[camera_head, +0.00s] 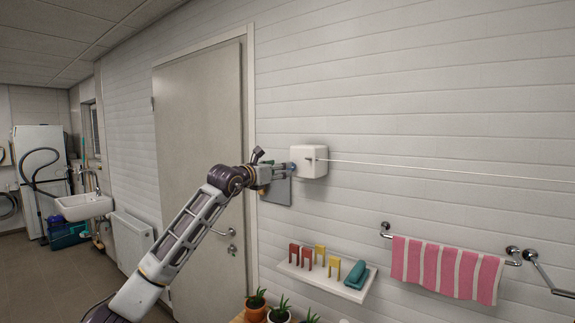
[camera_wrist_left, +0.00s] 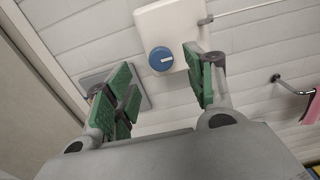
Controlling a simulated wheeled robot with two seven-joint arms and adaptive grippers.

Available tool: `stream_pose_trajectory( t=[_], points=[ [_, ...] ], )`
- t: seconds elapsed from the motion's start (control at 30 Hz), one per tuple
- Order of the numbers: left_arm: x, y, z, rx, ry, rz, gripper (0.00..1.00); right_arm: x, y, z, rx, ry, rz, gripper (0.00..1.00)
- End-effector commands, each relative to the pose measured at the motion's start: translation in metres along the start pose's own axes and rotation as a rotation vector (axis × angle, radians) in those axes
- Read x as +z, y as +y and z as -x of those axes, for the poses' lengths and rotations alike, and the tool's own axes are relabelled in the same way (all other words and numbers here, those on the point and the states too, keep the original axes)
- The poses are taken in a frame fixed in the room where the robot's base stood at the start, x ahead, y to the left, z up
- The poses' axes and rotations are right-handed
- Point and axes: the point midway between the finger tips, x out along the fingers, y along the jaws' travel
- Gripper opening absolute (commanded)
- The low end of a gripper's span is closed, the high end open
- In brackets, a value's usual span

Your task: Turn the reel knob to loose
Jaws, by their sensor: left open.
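The reel is a white box (camera_head: 309,161) on the tiled wall, with a line running from it to the right. Its round blue knob (camera_wrist_left: 161,59) has a white mark and faces me in the left wrist view; the white box (camera_wrist_left: 168,22) shows behind it. In the head view the knob (camera_head: 293,167) is small, at the box's left side. My left gripper (camera_head: 286,171) is close to the knob. In the left wrist view the left gripper (camera_wrist_left: 165,88) is open, its green pads apart, with the knob beyond and between them, not visibly touched. My right gripper is not in view.
A grey plate (camera_head: 278,192) is on the wall behind my left gripper. Below are a shelf (camera_head: 310,281) with red and yellow pieces, potted plants (camera_head: 278,313) and a rail with a striped pink towel (camera_head: 445,270). A closed door (camera_head: 200,120) is at left.

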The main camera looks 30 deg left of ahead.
Motion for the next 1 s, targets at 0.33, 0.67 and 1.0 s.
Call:
stream_pose_trajectory(
  t=[0.33, 0.67, 1.0],
  points=[
    [0.002, -0.001, -0.035, -0.001, 0.001, 0.001, 0.54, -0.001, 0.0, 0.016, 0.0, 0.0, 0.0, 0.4],
    [0.002, 0.0, -0.056, 0.0, 0.0, 0.0, 0.54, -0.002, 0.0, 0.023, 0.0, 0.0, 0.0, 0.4],
    [0.0, 0.0, -0.06, 0.0, 0.0, 0.0, 0.54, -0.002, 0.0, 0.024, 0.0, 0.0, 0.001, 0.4]
  ],
)
